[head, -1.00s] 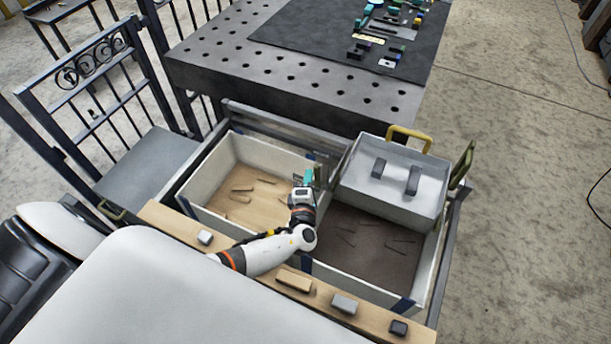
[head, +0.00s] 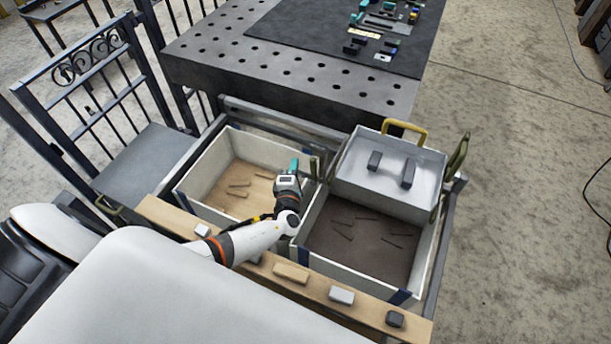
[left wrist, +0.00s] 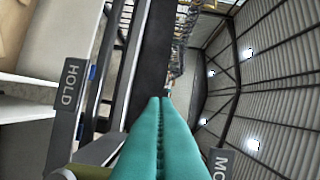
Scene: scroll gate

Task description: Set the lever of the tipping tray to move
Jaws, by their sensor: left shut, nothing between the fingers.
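The tipping tray (head: 375,190) is a light grey box with two dark blocks in it and a yellow handle at its back. It stands over the back of the right bin. A short olive upright part (head: 314,166), perhaps the lever, stands left of the tray. My left gripper (head: 294,165) has teal fingers, shut and empty, just left of that part, apparently apart from it. In the left wrist view, the shut fingers (left wrist: 160,102) point between a HOLD plate (left wrist: 70,85) at left and a partly cut-off plate reading "MO" (left wrist: 220,163). The lever's setting cannot be told. My right gripper is not in view.
The left bin (head: 200,182) holds several thin wooden pieces; the right bin (head: 300,235) holds several dark ones. A wooden rail (head: 255,268) with small blocks runs in front. A perforated table (head: 290,75) stands behind. An olive part (head: 457,155) rises at the tray's right.

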